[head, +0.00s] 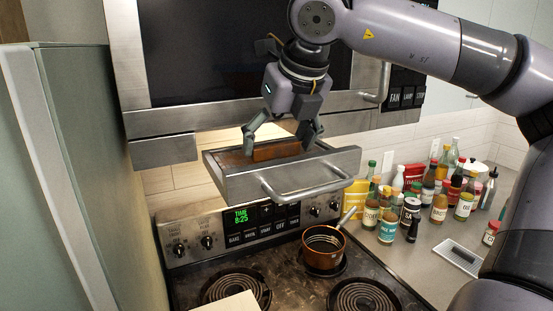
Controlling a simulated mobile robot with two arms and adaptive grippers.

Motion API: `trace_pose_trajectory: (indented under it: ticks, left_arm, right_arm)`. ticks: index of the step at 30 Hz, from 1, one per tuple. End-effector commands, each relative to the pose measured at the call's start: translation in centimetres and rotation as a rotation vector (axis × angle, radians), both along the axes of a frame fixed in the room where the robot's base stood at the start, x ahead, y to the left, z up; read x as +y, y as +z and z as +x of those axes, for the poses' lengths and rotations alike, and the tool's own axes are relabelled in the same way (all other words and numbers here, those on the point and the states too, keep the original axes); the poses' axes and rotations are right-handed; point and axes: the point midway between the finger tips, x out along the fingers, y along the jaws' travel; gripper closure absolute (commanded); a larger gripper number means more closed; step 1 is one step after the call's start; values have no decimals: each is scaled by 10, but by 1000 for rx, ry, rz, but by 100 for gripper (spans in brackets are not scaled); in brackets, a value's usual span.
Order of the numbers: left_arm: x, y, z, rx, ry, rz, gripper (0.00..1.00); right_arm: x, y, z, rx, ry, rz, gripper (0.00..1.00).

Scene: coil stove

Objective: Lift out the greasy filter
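The greasy filter (277,151) shows as a brown, stained block in a pulled-out metal drawer (292,182) under the appliance above the stove. My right gripper (277,146) points down over the drawer, its fingers spread wide, one at each end of the brown block. The fingertips are low in the drawer, close to the block; I cannot tell whether they touch it. The drawer's front wall hides the filter's lower part. My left gripper is not in view.
The drawer's bar handle (308,190) juts out in front. Below is the coil stove (296,285) with a copper pot (323,247) on a back burner. Several bottles and jars (440,200) crowd the right counter. A pale green panel (95,170) stands close on the left.

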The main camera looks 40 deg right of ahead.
Motion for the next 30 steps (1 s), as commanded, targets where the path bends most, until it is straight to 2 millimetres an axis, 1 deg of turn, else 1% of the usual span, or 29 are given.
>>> trace_pose_trajectory:
  ticks: [1,2,14,23,26,30]
  left_arm:
    - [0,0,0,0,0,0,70]
    - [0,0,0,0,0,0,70]
    - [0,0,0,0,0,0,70]
    - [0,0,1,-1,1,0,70]
    - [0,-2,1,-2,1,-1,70]
    - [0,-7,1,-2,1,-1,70]
  right_arm:
    - [0,0,0,0,0,0,27]
    - [0,0,0,0,0,0,29]
    - [0,0,0,0,0,0,56]
    - [0,2,0,-1,-1,-1,56]
    - [0,7,0,-1,-3,-1,56]
    - [0,22,1,-3,-4,-1,56]
